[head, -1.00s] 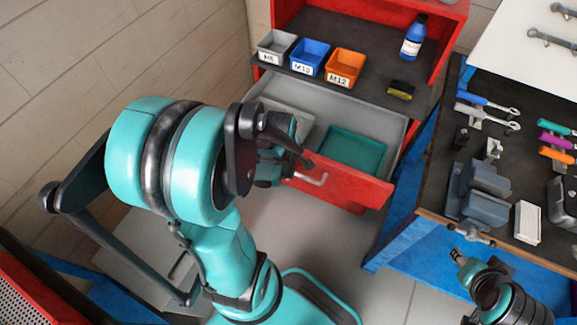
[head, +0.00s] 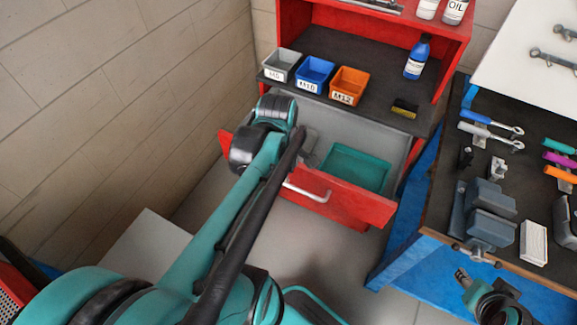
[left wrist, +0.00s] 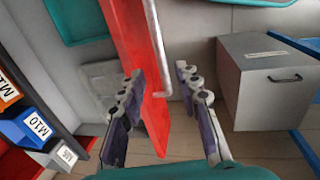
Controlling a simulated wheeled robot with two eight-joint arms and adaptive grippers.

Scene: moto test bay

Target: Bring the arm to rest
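My left arm reaches from the lower left of the head view up to the open red drawer (head: 345,203). Its gripper is hidden there behind my wrist. In the left wrist view my left gripper (left wrist: 160,82) is open, its two fingers spread apart with nothing held. The edge of the red drawer front (left wrist: 136,45) and its metal handle (left wrist: 157,50) show between and beyond the fingers; contact cannot be told. My right gripper (head: 462,275) is at the lower right of the head view, below the workbench edge; its fingers are too small to read.
The drawer holds a teal tray (head: 357,168) and a pale grey tray (left wrist: 103,82). Grey, blue (head: 314,74) and orange (head: 348,86) bins and a blue bottle (head: 417,57) stand above it. The workbench with a vise (head: 488,212) is right. A grey cabinet (left wrist: 272,80) shows in the wrist view.

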